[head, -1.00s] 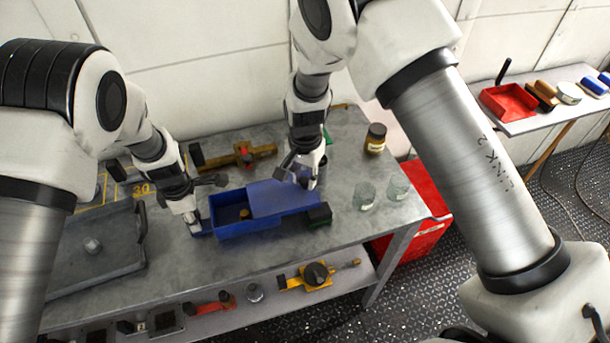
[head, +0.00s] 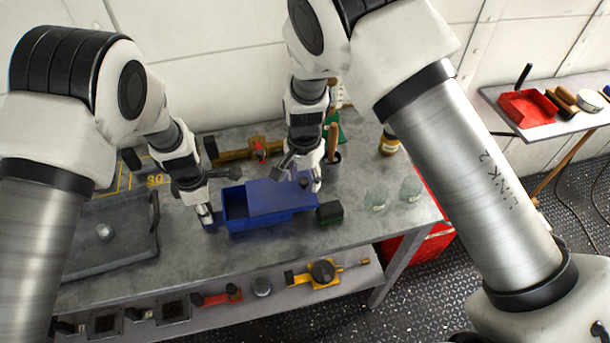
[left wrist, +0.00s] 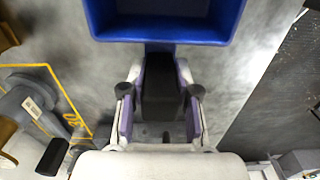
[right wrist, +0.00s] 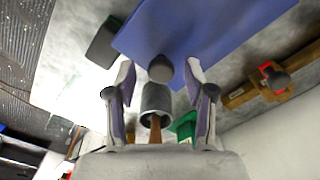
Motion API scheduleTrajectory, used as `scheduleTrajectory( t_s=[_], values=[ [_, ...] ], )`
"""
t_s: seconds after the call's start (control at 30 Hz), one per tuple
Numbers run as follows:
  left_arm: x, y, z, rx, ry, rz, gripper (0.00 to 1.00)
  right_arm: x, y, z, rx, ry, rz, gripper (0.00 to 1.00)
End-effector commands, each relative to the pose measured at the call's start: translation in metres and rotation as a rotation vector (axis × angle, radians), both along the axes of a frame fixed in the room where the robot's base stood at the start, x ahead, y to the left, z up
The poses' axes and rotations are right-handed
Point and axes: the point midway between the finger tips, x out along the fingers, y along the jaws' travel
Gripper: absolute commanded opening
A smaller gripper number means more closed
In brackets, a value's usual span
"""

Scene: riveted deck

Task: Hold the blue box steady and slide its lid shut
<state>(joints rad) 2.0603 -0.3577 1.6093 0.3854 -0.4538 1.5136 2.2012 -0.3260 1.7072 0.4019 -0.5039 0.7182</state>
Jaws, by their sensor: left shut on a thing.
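The blue box (head: 262,225) sits on the grey workbench, with a narrow open strip at its left end. Its flat blue lid (head: 275,198) covers most of it and overhangs on the right. My left gripper (left wrist: 163,85) is shut on the dark handle at the box's left end; the box's blue rim (left wrist: 165,36) shows just ahead of it. My right gripper (right wrist: 160,78) is open over the lid's right part. The lid's dark round knob (right wrist: 160,68) stands between its fingers, with gaps on both sides. The knob also shows in the head view (head: 303,181).
A black-and-green block (head: 330,212) lies close to the lid's right end. A grey cup (right wrist: 156,101) with a wooden handle in it stands behind the lid. Glass jars (head: 376,199) are further right, a grey tray (head: 110,240) left. A brass-coloured tool (head: 240,153) lies behind.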

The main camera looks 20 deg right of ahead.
Motion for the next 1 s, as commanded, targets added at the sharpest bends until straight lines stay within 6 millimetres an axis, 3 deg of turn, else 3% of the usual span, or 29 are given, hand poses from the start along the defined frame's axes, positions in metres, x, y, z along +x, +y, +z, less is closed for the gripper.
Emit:
scheduleTrajectory(
  t_s=[0.17, 0.53, 0.87, 1.0],
  values=[
    [-0.002, 0.0, -0.002, 0.001, 0.005, 0.0, 0.0, 0.001, 0.0, 0.007, 0.0, -0.003, 0.0, 0.54],
    [-0.001, 0.0, -0.002, 0.001, 0.004, 0.0, 0.0, -0.001, 0.0, 0.071, 0.001, -0.004, 0.0, 0.54],
    [-0.001, 0.0, -0.002, 0.001, 0.003, -0.001, 0.0, -0.001, 0.0, 0.075, 0.0, -0.001, -0.004, 0.54],
    [-0.001, 0.0, -0.002, 0.001, 0.003, -0.001, 0.0, 0.003, 0.005, 0.073, 0.037, -0.033, -0.173, 0.54]
  ],
)
